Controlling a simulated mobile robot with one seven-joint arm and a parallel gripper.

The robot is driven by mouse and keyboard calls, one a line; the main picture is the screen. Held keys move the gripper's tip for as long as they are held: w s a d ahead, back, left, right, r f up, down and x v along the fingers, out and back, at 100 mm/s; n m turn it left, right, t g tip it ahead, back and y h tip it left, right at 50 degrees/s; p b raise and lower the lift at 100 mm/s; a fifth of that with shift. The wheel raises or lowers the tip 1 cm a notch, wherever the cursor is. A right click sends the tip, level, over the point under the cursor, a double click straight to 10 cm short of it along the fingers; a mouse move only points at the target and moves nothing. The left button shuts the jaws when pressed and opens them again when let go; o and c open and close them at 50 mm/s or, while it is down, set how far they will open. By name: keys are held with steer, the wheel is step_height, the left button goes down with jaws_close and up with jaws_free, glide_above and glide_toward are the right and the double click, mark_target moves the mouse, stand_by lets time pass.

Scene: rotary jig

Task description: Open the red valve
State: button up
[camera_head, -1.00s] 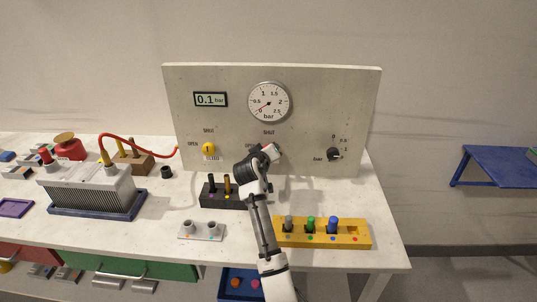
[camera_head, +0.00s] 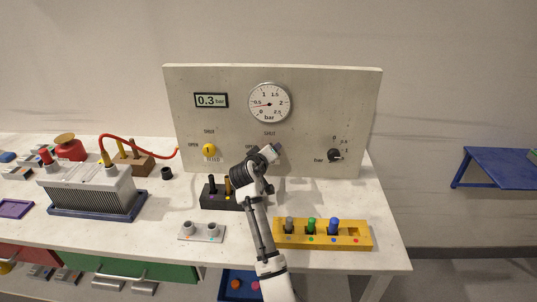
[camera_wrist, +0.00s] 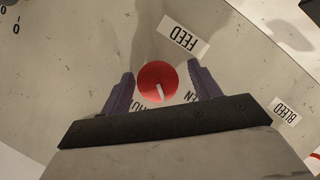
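The red valve (camera_wrist: 157,82) is a round knob with a white pointer mark, seen in the wrist view. Its mark points down there, between the partly hidden SHUT lettering and the OPEN lettering. In the wrist view, my gripper (camera_wrist: 160,80) has one dark finger on each side of the knob. A narrow strip of panel shows between the right finger and the knob; the left gap is very thin. In the head view my gripper (camera_head: 276,150) is at the panel below the gauge and hides the valve.
The panel (camera_head: 330,95) carries a display (camera_head: 211,100) reading 0.3 bar, a round gauge (camera_head: 269,102), a yellow valve (camera_head: 209,150) and a black knob (camera_head: 334,155). A dark block (camera_head: 215,200) with pegs and a yellow rack (camera_head: 360,240) stand near my arm.

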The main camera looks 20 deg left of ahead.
steer(key=shift+r, duration=0.1)
steer(key=b+v, duration=0.4)
steer(key=v, duration=0.9)
steer(key=shift+s, duration=0.4)
steer(key=shift+d+r, duration=0.1)
steer(key=shift+d, duration=0.05)
